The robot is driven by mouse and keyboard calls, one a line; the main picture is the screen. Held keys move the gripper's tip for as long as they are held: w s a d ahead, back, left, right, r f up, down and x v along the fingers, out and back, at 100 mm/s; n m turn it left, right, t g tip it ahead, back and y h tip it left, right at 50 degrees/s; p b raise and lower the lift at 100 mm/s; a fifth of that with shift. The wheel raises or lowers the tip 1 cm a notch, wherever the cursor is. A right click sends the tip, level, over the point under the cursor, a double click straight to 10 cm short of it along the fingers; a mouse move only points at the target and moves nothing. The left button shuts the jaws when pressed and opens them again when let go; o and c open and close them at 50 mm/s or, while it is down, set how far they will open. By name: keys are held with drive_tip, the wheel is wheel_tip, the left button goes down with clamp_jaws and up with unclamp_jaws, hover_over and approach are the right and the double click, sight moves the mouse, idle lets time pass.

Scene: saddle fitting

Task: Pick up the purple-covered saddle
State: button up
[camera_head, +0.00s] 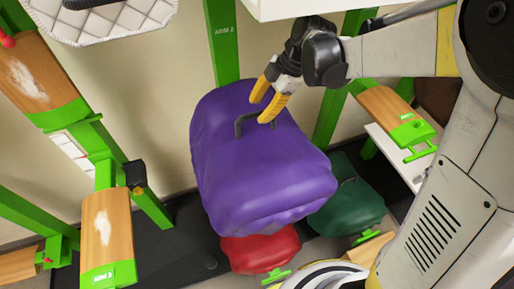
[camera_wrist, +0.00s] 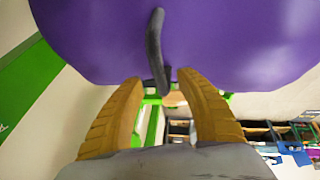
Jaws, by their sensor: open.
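The purple-covered saddle (camera_head: 260,170) is a large rounded bundle near the middle of the head view. A dark handle (camera_head: 243,122) arches from its upper side. My gripper (camera_head: 267,105) has yellow fingers and is at the upper part of the saddle, close to the handle. In the wrist view the purple cover (camera_wrist: 230,40) fills the top, and the handle (camera_wrist: 155,50) hangs down toward the space between my open fingers (camera_wrist: 157,85). The fingers are apart with nothing clamped between them. I cannot tell whether a finger touches the handle.
A red-covered bundle (camera_head: 260,250) and a green-covered bundle (camera_head: 347,208) sit below the purple one. Wooden racks on green posts stand at left (camera_head: 107,232) and right (camera_head: 390,112). A white quilted item (camera_head: 105,18) hangs at upper left. A green post (camera_head: 222,45) rises behind the saddle.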

sight(256, 113)
drive_tip(key=x, duration=0.3)
drive_tip(key=shift+w+f, duration=0.15)
clamp_jaws()
idle(0.3)
